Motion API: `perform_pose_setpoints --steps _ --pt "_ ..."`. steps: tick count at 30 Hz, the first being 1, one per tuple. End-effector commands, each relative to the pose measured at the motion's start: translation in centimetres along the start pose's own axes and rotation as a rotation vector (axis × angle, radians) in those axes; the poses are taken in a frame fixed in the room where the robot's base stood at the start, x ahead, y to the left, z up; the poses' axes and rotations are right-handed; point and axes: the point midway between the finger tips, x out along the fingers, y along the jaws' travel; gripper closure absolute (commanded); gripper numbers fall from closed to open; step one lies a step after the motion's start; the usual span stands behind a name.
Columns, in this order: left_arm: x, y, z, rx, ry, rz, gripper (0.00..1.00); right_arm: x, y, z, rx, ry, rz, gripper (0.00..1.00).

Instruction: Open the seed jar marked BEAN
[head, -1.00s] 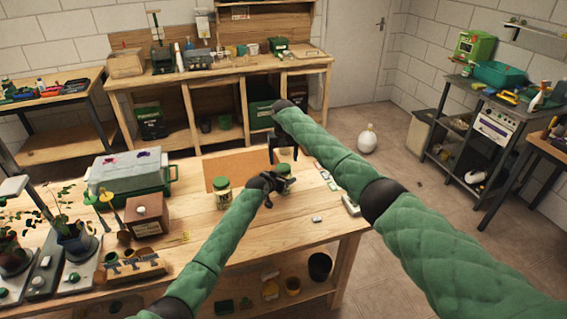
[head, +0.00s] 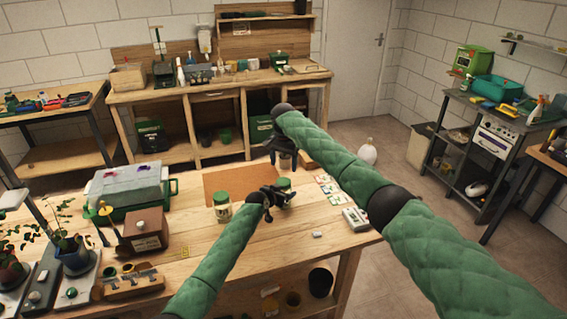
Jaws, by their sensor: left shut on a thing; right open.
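A glass jar with a green lid (head: 284,184) stands at the table's right half, partly hidden behind my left gripper. My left gripper (head: 273,199) is shut on this jar from its left side. My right gripper (head: 282,160) is open and empty, a little above and behind the lid. A second jar (head: 222,208) with a green lid and pale label stands upright to the left, apart from both grippers. The writing on the labels is too small to read, so I cannot tell which jar is marked BEAN.
A brown board (head: 240,183) lies behind the jars. A brown box (head: 146,231) and a grey-green case (head: 128,188) stand at left. Flat packets (head: 330,188) and a small grey device (head: 355,219) lie at right. The table in front of the second jar is mostly clear.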

Motion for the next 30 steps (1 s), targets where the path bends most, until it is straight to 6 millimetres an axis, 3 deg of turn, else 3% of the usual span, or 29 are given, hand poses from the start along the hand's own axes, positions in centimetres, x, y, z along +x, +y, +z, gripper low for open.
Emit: perform_pose_setpoints --steps 6,14,30 --pt "0.0 0.0 -0.1 0.0 0.001 0.0 1.0 0.0 0.0 0.2 0.24 -0.008 0.003 0.28" --pt "0.0 0.0 -0.1 0.0 0.001 0.0 1.0 0.2 0.0 0.2 0.358 -0.008 0.004 0.28" --pt "0.0 0.0 -0.1 0.0 0.001 0.0 1.0 6.6 0.0 0.3 0.361 -0.007 0.005 0.28"
